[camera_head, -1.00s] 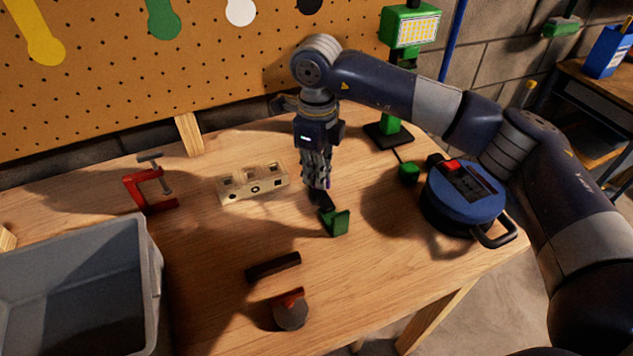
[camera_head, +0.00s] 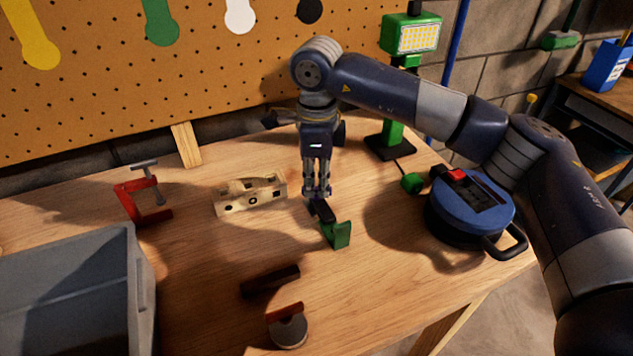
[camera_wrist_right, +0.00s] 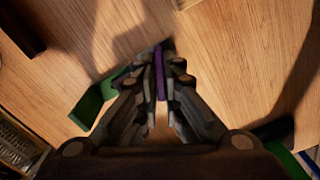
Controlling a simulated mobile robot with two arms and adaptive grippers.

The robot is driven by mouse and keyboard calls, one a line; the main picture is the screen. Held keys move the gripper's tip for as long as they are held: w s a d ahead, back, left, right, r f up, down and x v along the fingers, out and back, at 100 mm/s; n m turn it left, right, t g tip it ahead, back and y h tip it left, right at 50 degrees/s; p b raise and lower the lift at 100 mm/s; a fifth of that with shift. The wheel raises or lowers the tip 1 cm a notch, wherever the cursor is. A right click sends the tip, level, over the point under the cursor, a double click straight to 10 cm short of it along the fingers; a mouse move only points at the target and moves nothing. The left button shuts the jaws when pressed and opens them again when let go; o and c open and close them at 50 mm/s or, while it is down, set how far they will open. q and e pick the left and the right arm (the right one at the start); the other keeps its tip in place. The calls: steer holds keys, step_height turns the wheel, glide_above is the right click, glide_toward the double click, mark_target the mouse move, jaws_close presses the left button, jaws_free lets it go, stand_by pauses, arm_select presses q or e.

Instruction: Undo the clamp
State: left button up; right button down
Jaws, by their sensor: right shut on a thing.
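A red C-clamp (camera_head: 143,200) with a grey screw stands on the left of the workbench, apart from my grippers. A green bracket (camera_head: 338,234) with a black bar (camera_head: 323,211) sits on the bench just below my right gripper (camera_head: 317,190). The bracket also shows in the right wrist view (camera_wrist_right: 92,103), left of the fingers. My right gripper points down and is shut on a thin purple piece (camera_wrist_right: 159,72). I cannot tell whether the purple piece is joined to the green bracket. My left gripper is not in view.
A pale block with holes (camera_head: 250,194) lies left of the gripper. A grey bin (camera_head: 70,290) fills the front left. A dark bar (camera_head: 270,281) and a round grey piece (camera_head: 289,330) lie in front. A blue round device (camera_head: 470,212) and a green lamp (camera_head: 412,35) stand right.

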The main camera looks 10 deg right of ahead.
mark_target(316, 187)
steer(key=shift+s+f, duration=0.2)
steer(key=shift+f, duration=0.15)
steer(key=c, duration=1.7)
jaws_free()
steer(key=shift+w, duration=0.1)
steer(key=shift+r, duration=0.15)
step_height(316, 187, up, 12)
steer(key=shift+w, duration=0.1)
